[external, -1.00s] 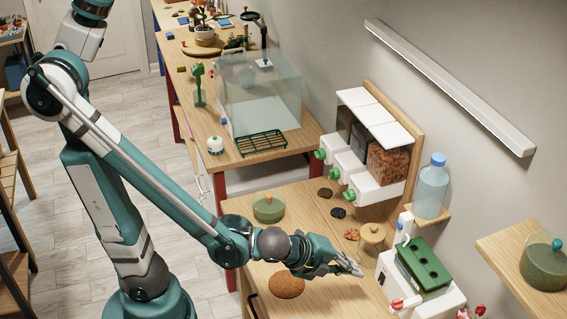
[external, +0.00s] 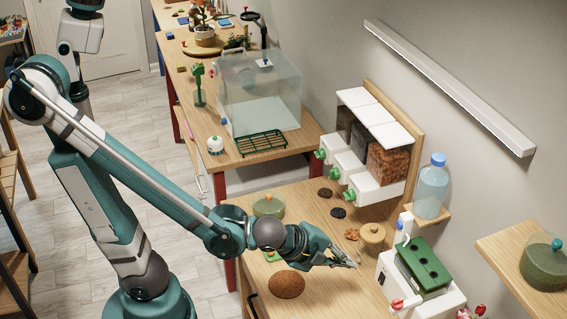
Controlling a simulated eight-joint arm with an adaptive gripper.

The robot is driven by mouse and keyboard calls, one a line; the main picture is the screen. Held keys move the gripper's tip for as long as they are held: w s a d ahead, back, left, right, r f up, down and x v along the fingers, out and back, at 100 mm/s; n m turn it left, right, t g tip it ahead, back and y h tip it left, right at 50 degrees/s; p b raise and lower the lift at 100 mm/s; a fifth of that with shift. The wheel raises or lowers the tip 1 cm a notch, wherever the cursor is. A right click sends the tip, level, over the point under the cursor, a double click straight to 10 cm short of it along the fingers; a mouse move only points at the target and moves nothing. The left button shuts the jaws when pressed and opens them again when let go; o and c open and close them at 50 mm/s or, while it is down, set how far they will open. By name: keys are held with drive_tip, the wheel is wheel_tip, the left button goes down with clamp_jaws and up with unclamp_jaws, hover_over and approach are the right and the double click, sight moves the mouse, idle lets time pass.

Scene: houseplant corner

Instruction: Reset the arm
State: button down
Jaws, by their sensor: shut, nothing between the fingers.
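My gripper (external: 354,263) is at the right end of my arm, low over the front wooden table (external: 330,293). Its fingers are shut with nothing between them. It is left of the white unit with the green top and below the lidded wooden jar in the picture. A brown oval mound (external: 287,284) lies on the table just left of and below the gripper, apart from it. My arm reaches in from the left, across the table's left edge.
A white machine with a green block (external: 424,264) stands right of the gripper. A tan lidded jar (external: 373,234), a green lidded bowl (external: 269,207) and dispensers (external: 380,188) stand around. A water bottle (external: 431,187) is on a small shelf. The glass tank (external: 262,90) is farther back.

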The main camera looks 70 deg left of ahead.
drive_tip(key=s+a+r+n+g, duration=0.2)
drive_tip(key=s+a+r+n, duration=0.5)
drive_tip(key=s+a+n, duration=0.5)
drive_tip(key=shift+s+a+n+g, duration=0.15)
drive_tip(key=shift+s+n+g, duration=0.25)
drive_tip(key=shift+n, duration=1.5)
drive_tip(key=shift+r, duration=0.1)
